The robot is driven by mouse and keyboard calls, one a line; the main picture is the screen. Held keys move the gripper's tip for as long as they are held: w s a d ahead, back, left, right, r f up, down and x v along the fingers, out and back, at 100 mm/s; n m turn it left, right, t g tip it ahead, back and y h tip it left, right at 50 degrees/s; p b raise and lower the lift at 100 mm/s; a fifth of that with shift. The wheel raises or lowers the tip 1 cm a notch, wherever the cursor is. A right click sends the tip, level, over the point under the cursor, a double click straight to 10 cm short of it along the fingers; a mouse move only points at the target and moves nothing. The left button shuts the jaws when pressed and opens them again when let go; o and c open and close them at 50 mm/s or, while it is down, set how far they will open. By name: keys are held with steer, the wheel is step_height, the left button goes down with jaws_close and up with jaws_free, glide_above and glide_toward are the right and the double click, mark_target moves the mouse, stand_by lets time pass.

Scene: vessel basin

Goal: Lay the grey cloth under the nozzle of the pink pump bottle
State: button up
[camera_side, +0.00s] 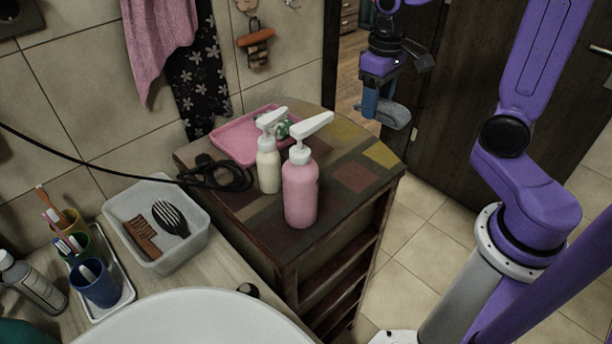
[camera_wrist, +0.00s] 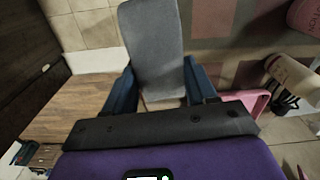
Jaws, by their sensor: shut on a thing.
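The pink pump bottle (camera_side: 300,192) stands upright on the patchwork-topped cabinet. Its white nozzle (camera_side: 317,125) points to the right and slightly up in the side view. In the wrist view only part of the pink bottle (camera_wrist: 306,14) shows, at the top right corner. My gripper (camera_side: 372,103) is shut on the grey cloth (camera_side: 396,117), in the air beyond the cabinet's far right edge. In the wrist view the cloth (camera_wrist: 152,45) extends forward from between the blue fingers, apart from the bottle.
A cream pump bottle (camera_side: 268,165) stands left of the pink one. Behind it is a pink tray (camera_side: 228,134) with a small green item. A coiled black cable (camera_side: 222,174) lies at the cabinet's left. The cabinet top (camera_side: 352,178) right of the pink bottle is clear.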

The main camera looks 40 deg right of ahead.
mark_target(362, 176)
stand_by(0.3)
steer(key=shift+m, duration=0.6)
steer(key=w+f, duration=0.2)
steer(key=w+a+f, duration=0.1)
steer(key=w+f, duration=0.3)
steer(key=shift+w+a+f, duration=0.1)
steer(key=shift+w+a, duration=0.05)
steer(key=shift+a, duration=0.2)
stand_by(0.3)
steer(key=m, duration=0.1)
steer(key=a+r+m, duration=0.1)
steer(key=m, duration=0.1)
steer(key=s+m, duration=0.1)
steer(key=shift+a+r, duration=0.15)
steer(key=shift+a, duration=0.2)
steer(key=m, duration=0.1)
steer(key=s+a+m, duration=0.1)
steer(key=m, duration=0.1)
steer(key=s+r+m, duration=0.1)
steer(key=m, duration=0.1)
steer(key=shift+s+a, duration=0.15)
steer(key=shift+a, duration=0.2)
steer(key=s+a+r+m, duration=0.2)
steer(key=s+a+m, duration=0.1)
steer(key=s+m, duration=0.5)
steer(key=shift+m, duration=0.8)
steer(key=shift+w+f, duration=0.15)
steer(key=shift+f, duration=1.85)
steer(key=shift+w+f, duration=0.15)
steer(key=shift+f, duration=1.8)
